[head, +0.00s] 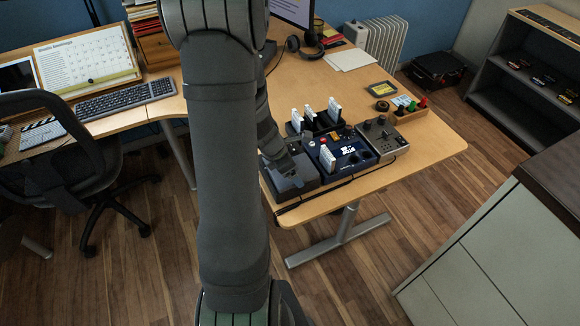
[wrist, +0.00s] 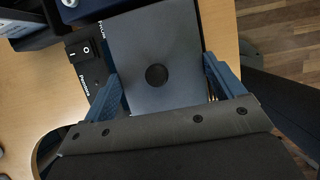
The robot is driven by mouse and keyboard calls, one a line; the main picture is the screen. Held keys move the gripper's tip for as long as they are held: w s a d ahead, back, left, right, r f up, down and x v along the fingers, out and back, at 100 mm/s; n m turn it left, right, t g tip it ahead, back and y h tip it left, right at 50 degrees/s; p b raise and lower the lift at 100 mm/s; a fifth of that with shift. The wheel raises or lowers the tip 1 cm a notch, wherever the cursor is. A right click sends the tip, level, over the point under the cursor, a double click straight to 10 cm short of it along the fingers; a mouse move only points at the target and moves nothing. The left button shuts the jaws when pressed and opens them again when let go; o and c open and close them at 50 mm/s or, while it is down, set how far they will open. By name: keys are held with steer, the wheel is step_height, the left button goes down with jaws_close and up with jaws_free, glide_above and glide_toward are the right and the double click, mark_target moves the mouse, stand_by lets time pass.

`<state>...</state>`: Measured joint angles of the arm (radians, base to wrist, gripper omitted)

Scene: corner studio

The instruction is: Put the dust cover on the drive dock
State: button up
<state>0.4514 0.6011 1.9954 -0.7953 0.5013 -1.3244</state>
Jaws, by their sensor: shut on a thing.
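The dust cover (wrist: 155,55) is a dark blue-grey square plate with a round black spot in its middle. In the wrist view it lies between the two blue fingers of my gripper (wrist: 165,88), which is shut on it. The drive dock (wrist: 86,68) is black, with a rocker switch and a printed name on the strip showing left of the cover. The cover hides the rest of the dock. In the head view my gripper (head: 289,180) is low at the desk's front left corner, over the dock (head: 311,178). I cannot tell whether the cover rests on it.
Right of the dock stands a dark blue device (head: 345,153) with a screen, then a grey control box (head: 383,134). Behind them is a black rack (head: 318,122) with white upright pieces. A wooden tray (head: 408,112) holds coloured pieces.

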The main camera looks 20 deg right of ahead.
steer(key=shift+f, duration=0.35)
steer(key=o, duration=0.7)
steer(key=v, duration=1.1)
stand_by(0.4)
steer(key=shift+x, duration=4.55)
